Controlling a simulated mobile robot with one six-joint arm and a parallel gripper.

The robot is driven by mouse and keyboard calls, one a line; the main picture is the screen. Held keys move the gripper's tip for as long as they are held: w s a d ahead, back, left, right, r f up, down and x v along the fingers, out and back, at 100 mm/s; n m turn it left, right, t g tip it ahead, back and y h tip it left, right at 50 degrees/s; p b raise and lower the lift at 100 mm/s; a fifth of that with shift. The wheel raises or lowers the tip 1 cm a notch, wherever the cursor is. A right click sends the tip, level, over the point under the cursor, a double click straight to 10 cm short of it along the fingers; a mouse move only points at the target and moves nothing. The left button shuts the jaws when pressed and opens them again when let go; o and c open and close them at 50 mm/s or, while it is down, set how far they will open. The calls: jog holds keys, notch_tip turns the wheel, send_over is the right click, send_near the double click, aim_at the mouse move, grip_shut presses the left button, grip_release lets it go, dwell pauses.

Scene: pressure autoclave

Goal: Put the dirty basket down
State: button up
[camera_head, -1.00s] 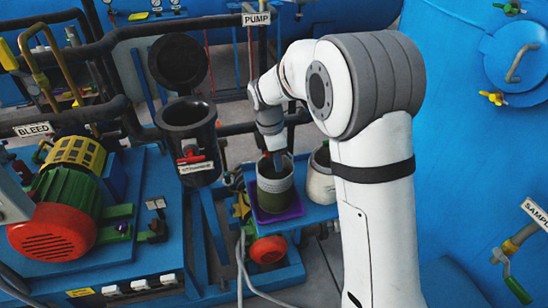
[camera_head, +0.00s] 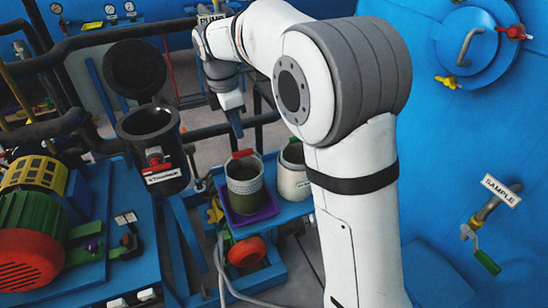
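The dirty basket (camera_head: 246,186), a grey-green mesh cylinder with a red handle at its top, stands upright on a purple tray (camera_head: 264,213). My gripper (camera_head: 236,130) is just above the basket, pointing down. A small gap shows between its blue-grey tip and the red handle, so it does not hold the basket. The fingers are too small and too edge-on to tell whether they are open. A second, whiter basket or pot (camera_head: 292,183) stands to the right of the dirty one, partly hidden behind my arm.
The tray and both vessels rest on a blue stand (camera_head: 283,213). To the left is an open black strainer (camera_head: 150,135) with its round lid (camera_head: 135,68) raised behind it. Dark pipes run behind. A motor (camera_head: 35,215) is at far left, a large blue vessel (camera_head: 450,150) at right.

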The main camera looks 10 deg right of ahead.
jog(key=s+d+r+m+t+y, duration=0.1)
jog(key=s+d+r+m, duration=0.1)
jog(key=s+d+m, duration=0.9)
jog(key=s+d+f+m+t, duration=0.1)
jog(key=s+d+f+m, duration=0.1)
jog(key=s+m, duration=0.3)
jog(key=s+d+f+m, duration=0.3)
jog(key=s+d+m, duration=0.1)
jog(key=s, duration=0.6)
jog(key=shift+f+m+t, duration=0.15)
jog(key=shift+m+t, duration=0.25)
jog(key=shift+m, duration=0.2)
